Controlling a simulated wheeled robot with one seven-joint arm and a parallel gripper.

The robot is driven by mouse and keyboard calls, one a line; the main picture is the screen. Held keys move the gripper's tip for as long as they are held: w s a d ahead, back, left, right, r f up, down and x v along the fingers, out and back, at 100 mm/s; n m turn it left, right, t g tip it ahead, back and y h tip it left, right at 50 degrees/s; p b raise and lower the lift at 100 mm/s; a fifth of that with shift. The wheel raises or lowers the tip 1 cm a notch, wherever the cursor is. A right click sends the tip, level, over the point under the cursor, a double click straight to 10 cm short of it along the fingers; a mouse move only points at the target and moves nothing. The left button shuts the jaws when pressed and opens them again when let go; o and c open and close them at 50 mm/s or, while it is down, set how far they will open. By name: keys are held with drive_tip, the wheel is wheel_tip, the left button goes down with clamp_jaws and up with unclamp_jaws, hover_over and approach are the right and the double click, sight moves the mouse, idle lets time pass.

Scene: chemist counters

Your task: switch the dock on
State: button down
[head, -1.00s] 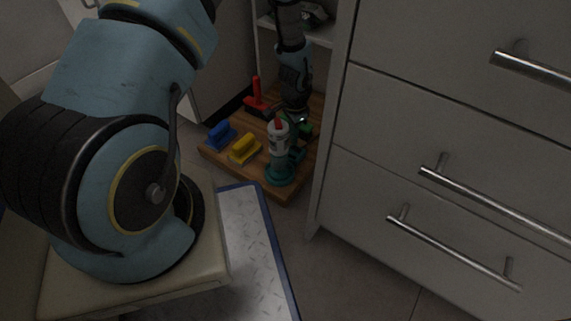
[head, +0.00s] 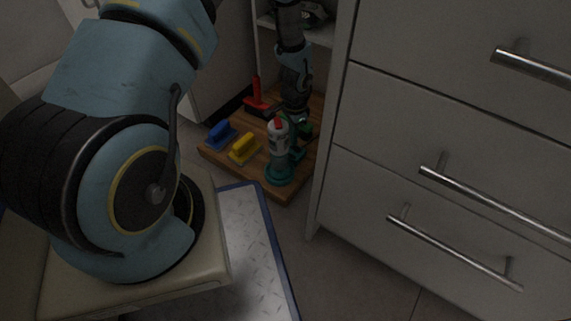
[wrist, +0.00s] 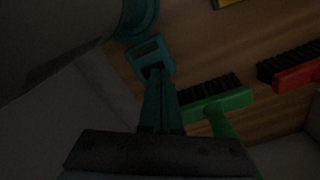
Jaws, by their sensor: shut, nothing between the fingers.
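The dock (head: 279,176) is a teal base on the wooden board, with a grey and white upright cylinder with a red top (head: 278,138) standing in it. In the wrist view the cylinder's grey side (wrist: 55,40) fills the upper left, with the teal dock rim (wrist: 142,14) beside it. A small teal box with a dark recessed face (wrist: 147,50) lies just beyond my gripper (wrist: 157,73). My gripper is shut and empty, its tips at or very near that dark face; contact cannot be told. In the head view the fingertips are hard to make out behind the cylinder.
A green brush (wrist: 215,98) lies close right of my fingers, with a red brush (wrist: 298,72) farther right. Blue (head: 221,134) and yellow (head: 244,148) handled blocks sit left on the wooden board (head: 273,190). A drawer cabinet (head: 400,130) bounds the right side.

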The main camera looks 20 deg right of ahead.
drive_tip(key=shift+f+b, duration=0.35)
drive_tip(key=shift+f, duration=0.4)
idle(0.4)
wheel_tip(320, 180, up, 7)
drive_tip(key=p, duration=0.6)
drive_tip(key=shift+r, duration=0.1)
idle(0.5)
